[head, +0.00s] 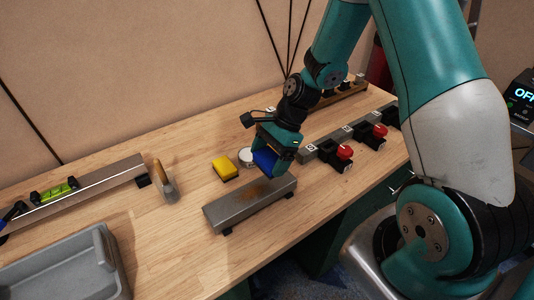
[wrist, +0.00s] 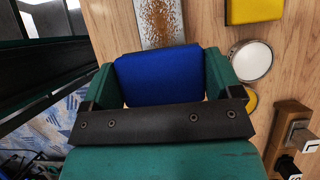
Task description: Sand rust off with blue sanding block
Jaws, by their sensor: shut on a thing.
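My gripper (head: 272,158) is shut on the blue sanding block (wrist: 158,76), which sits between its two green fingers. The block also shows in the head view (head: 265,160), partly covered by the gripper. A grey metal bar (head: 228,213) lies on the workbench below and in front of the gripper. A brown rust patch (head: 268,190) marks the bar's top, and speckled rust (wrist: 160,20) shows just beyond the block in the wrist view. The block appears to be over or beside the bar's right end; I cannot tell whether it touches.
A yellow block (head: 225,167) and a round white-topped tin (head: 246,156) stand behind the bar. Bare wood lies left of the bar.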

